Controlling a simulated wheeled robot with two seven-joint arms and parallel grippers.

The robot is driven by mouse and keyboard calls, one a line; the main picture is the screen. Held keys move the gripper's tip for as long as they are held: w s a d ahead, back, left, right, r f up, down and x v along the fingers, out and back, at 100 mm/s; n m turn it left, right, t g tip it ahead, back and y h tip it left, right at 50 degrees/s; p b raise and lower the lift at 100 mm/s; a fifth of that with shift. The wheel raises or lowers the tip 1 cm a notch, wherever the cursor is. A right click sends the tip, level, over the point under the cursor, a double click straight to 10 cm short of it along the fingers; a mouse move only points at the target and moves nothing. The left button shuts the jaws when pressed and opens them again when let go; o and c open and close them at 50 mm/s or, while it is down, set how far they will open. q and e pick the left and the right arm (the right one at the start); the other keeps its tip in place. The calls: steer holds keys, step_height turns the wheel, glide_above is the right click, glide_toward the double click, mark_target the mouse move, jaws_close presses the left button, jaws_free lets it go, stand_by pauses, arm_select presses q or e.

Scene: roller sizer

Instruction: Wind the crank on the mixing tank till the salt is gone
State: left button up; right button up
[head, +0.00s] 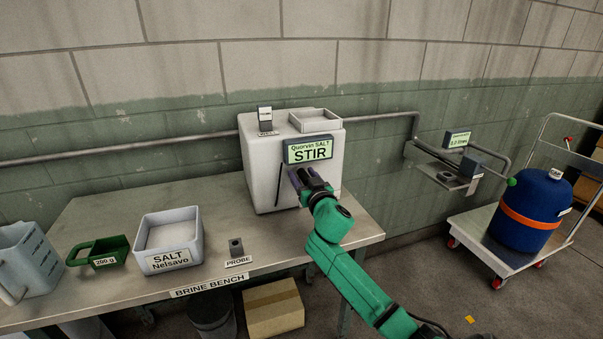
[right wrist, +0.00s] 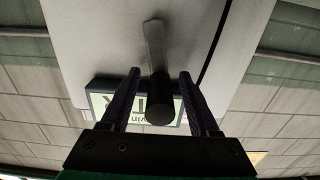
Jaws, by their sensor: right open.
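In the right wrist view, the crank (right wrist: 155,50) is a grey arm on the tank face with a dark round handle (right wrist: 160,105). The handle stands between the two open fingers of my right gripper (right wrist: 160,100), with a gap on each side. In the head view my gripper hides the crank. No salt inside the tank is visible. My left gripper is out of view.
The bench (head: 110,205) also holds a jug (head: 28,262), a green scoop (head: 100,250), a white "SALT Nelsavo" tub (head: 170,240) and a probe (head: 236,247). A small tray (head: 315,120) sits on the tank. A blue drum (head: 527,212) stands on a trolley at right.

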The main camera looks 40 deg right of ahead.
steer(key=shift+w+d, duration=0.2)
steer(key=shift+w, duration=0.4)
jaws_close()
steer(key=shift+a, duration=0.1)
